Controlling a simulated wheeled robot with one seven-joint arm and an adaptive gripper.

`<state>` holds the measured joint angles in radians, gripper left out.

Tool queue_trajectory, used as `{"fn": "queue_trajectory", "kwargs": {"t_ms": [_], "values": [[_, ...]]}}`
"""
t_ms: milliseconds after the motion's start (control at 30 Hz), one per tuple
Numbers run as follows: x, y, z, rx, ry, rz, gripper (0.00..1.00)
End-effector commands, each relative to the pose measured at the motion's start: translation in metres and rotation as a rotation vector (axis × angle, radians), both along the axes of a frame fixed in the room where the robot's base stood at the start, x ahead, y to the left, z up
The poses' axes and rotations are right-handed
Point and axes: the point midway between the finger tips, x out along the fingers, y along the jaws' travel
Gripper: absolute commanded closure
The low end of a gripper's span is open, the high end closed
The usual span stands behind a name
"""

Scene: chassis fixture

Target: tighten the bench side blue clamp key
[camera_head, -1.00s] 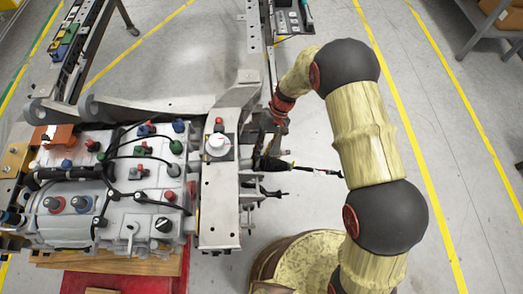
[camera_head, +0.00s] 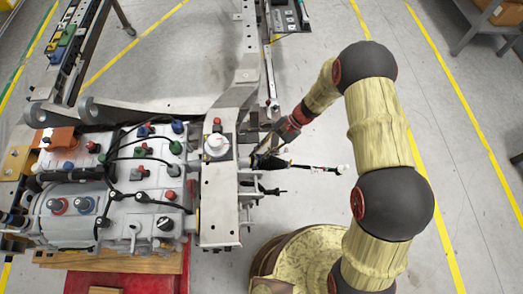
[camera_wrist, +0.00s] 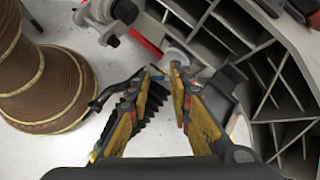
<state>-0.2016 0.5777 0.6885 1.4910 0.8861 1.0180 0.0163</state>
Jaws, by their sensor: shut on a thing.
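My gripper (camera_wrist: 167,82) shows in the wrist view with two yellow-and-black fingers, their tips close together. In the camera_head view my gripper (camera_head: 262,149) is at the right side of the grey chassis bracket (camera_head: 220,200), just above a black rubber boot with a rod (camera_head: 300,167). The key cannot be made out there.
A grey engine block (camera_head: 75,215) with red, blue and green caps stands left of the bracket. In the wrist view, ribbed grey metalwork (camera_wrist: 235,35) lies at upper right and my brown base at left. Open floor (camera_head: 310,205) lies right of the chassis.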

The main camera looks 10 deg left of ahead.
Motion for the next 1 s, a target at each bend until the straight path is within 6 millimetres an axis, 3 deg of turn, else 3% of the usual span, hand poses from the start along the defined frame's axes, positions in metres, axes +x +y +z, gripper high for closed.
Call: {"fn": "queue_trajectory", "kwargs": {"t_ms": [500, 1000], "values": [[-0.0023, -0.0031, 0.0001, -0.044, 0.184, -0.412, 1.00], [-0.0037, -0.0031, -0.0002, -0.062, 0.263, -0.586, 1.00]]}}
